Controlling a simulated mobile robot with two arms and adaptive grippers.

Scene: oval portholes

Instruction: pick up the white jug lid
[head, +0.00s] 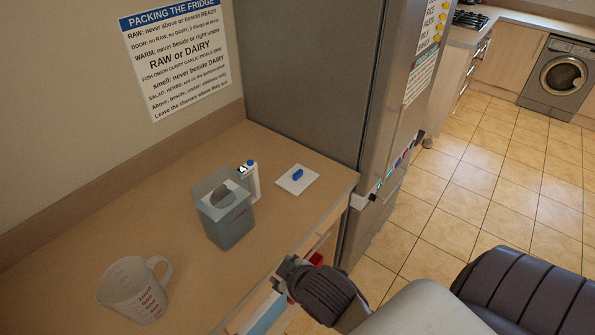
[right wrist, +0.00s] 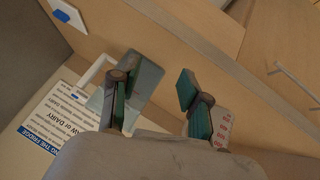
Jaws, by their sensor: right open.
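A flat white square (head: 297,180) with a blue grip on it, which looks like the white jug lid, lies on the counter near its right corner. It also shows at the top left of the right wrist view (right wrist: 68,14), well away from the fingers. My right gripper (head: 285,277) is at the counter's front edge, nearer the camera than the lid and apart from it. In the right wrist view its two fingers (right wrist: 160,98) stand wide apart, with nothing gripped between them. My left gripper is not in view.
A clear measuring jug (head: 135,292) stands front left. The fridge (head: 310,75) rises behind the counter. Red and blue items show below the counter edge.

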